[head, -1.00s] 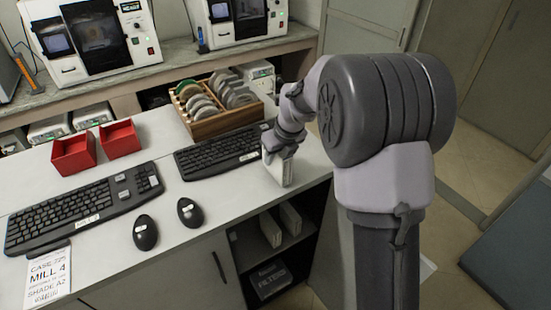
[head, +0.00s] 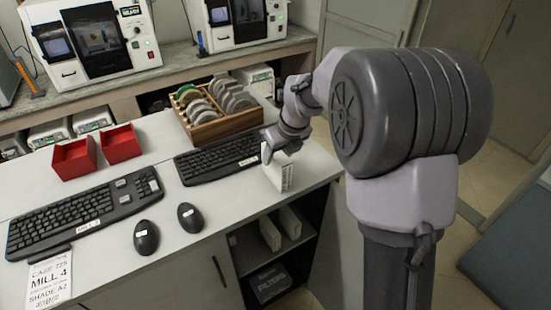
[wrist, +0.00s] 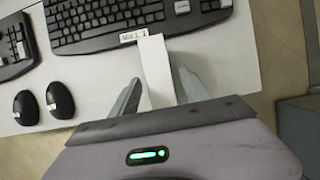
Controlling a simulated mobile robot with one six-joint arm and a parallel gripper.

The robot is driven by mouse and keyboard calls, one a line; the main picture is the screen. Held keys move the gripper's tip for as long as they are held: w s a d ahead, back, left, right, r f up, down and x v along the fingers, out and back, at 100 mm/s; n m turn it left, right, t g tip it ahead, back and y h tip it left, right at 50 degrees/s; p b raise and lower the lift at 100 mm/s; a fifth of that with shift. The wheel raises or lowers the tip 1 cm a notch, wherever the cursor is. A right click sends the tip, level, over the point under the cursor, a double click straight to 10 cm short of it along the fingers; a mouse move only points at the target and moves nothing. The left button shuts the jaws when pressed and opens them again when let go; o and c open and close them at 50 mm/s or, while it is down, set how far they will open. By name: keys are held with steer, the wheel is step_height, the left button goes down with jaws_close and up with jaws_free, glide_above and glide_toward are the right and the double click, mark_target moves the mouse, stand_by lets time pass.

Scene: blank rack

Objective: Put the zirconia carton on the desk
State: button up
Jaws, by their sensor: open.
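A white carton (head: 281,174) stands upright on the white desk (head: 228,205), near its right front edge; I take it to be the zirconia carton, but its label cannot be read. In the wrist view the carton (wrist: 157,72) lies between the two fingers. My gripper (head: 273,150) is at the carton's top. It is open, with a finger on each side, and a gap shows beside the carton in the wrist view (wrist: 160,90). The carton's lower part in the wrist view is hidden by my gripper body.
A keyboard (head: 220,157) lies just left of the carton, with a wooden disc rack (head: 212,128) behind. Two mice, another keyboard (head: 85,210) and two red bins (head: 121,144) are further left. An open shelf (head: 272,245) below holds more white cartons.

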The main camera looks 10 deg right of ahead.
steer(key=p+v, duration=0.1)
steer(key=v, duration=0.6)
steer(key=shift+s+r, duration=0.1)
steer(key=shift+r, duration=0.05)
steer(key=shift+s+a+r+n, duration=0.25)
steer(key=shift+s+r+n, duration=0.6)
steer(key=shift+n, duration=0.15)
steer(key=s+a+r+n, duration=0.1)
steer(key=s+a+n, duration=0.1)
steer(key=s+n, duration=1.1)
steer(key=s+a+r+n+t, duration=0.1)
steer(key=s+a+r+n, duration=0.1)
steer(key=s+n, duration=1.1)
steer(key=shift+s+a+r+y, duration=0.3)
steer(key=shift+s+a, duration=0.3)
steer(key=shift+s, duration=0.25)
